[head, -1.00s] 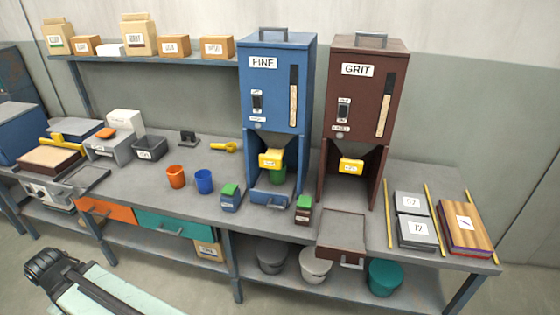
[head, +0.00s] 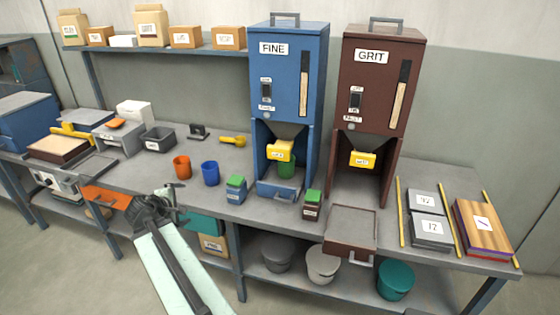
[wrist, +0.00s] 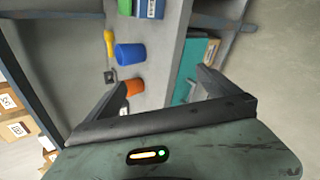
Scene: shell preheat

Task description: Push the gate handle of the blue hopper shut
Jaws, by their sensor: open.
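The blue hopper (head: 288,85), labelled FINE, stands on the bench right of the middle in the head view. Its yellow gate handle (head: 280,151) sticks out under the funnel, with a green cup (head: 287,168) behind and below it. A blue drawer or tray (head: 277,191) sits at the hopper's foot. My gripper (head: 174,198) is at the bench's front edge, left of and well apart from the hopper. In the wrist view my gripper (wrist: 168,88) is open and empty, its fingers spread wide. The gate handle does not show in the wrist view.
A small green-topped box (head: 235,190) and another (head: 312,205) stand at the front edge. The brown GRIT hopper (head: 376,85) is close on the right.

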